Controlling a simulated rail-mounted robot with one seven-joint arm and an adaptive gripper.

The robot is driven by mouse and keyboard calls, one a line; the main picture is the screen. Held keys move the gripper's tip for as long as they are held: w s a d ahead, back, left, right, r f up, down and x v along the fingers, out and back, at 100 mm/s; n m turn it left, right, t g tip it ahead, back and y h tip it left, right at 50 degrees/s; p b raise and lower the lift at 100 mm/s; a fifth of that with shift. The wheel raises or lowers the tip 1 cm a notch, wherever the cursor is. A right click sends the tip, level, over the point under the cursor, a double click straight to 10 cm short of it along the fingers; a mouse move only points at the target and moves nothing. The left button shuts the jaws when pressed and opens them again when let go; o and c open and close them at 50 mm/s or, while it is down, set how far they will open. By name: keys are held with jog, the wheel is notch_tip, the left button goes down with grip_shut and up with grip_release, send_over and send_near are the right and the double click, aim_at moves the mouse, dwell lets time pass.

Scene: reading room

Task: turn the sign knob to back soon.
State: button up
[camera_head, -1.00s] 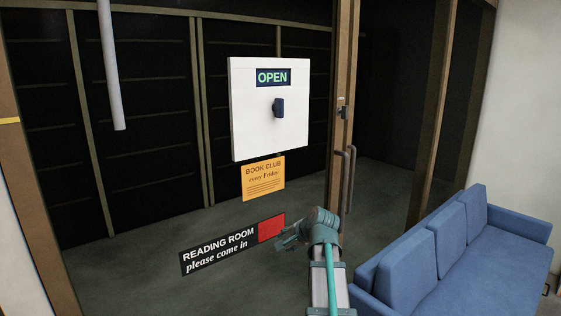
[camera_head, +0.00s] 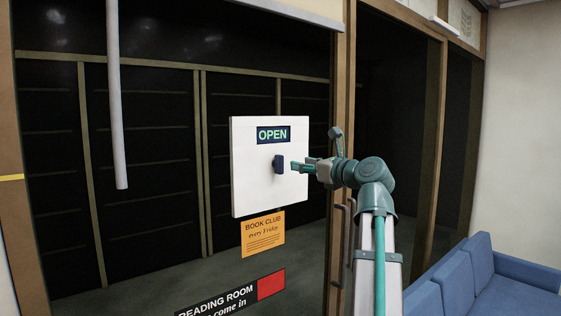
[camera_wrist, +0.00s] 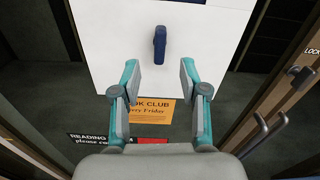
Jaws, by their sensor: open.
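The white sign box (camera_head: 242,185) hangs on the dark glass, with a green OPEN display (camera_head: 273,134) at its top. A dark blue knob (camera_head: 279,164) stands out from its middle. The knob's bar looks upright in the wrist view (camera_wrist: 159,45). My gripper (camera_head: 293,165) is just to the right of the knob in the head view. In the wrist view my gripper (camera_wrist: 158,78) is open and empty, its two fingers spread below the knob. The knob lies beyond the fingertips, apart from them. The words back soon are not in view.
An orange book club notice (camera_head: 263,235) is below the box, and a black reading room sign (camera_head: 218,303) lower still. Door handles (camera_head: 343,240) and a wooden door frame stand to the right. A blue sofa (camera_head: 490,280) is at the lower right.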

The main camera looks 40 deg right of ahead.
aim_at(283, 159)
jog(key=shift+m, duration=0.6)
jog(key=w+p, duration=0.2)
jog(key=w, duration=0.7)
jog(key=shift+w, duration=0.9)
jog(key=shift+c, duration=0.2)
grip_shut()
